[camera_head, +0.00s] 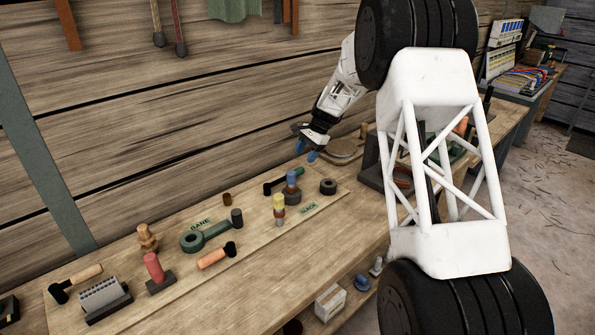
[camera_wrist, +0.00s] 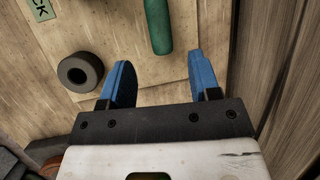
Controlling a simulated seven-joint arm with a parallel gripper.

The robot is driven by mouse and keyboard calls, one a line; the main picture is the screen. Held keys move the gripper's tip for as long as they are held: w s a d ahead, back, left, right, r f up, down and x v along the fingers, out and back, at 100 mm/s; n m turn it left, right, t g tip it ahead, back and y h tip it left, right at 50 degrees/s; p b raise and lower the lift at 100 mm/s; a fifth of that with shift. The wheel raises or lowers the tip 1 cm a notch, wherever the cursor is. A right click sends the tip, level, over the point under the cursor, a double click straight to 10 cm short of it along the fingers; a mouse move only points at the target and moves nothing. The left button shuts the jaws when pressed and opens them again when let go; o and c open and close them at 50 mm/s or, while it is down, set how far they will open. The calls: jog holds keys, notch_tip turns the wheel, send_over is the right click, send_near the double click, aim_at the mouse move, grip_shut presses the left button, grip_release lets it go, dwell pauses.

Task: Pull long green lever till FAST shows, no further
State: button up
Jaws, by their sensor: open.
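A lever with a long green grip (camera_head: 295,173) and a dark end lies on the board on the bench. In the wrist view its green grip (camera_wrist: 158,25) points toward my gripper (camera_wrist: 160,78), just beyond and between the blue fingertips. The fingers are apart with nothing between them. In the head view my gripper (camera_head: 306,150) is just behind the lever's grip, near the wall. A pale label reading SLACK (camera_head: 308,208) lies in front of the lever; its end letters (camera_wrist: 40,10) show in the wrist view. I see no FAST label.
A dark ring (camera_head: 328,187) lies right of the lever; it also shows in the wrist view (camera_wrist: 80,72). A thicker green ring-ended handle (camera_head: 205,238) lies further left. The plank wall (camera_wrist: 285,60) is close beside my gripper.

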aim_at(298, 169)
jog(key=shift+x, duration=3.9)
grip_shut()
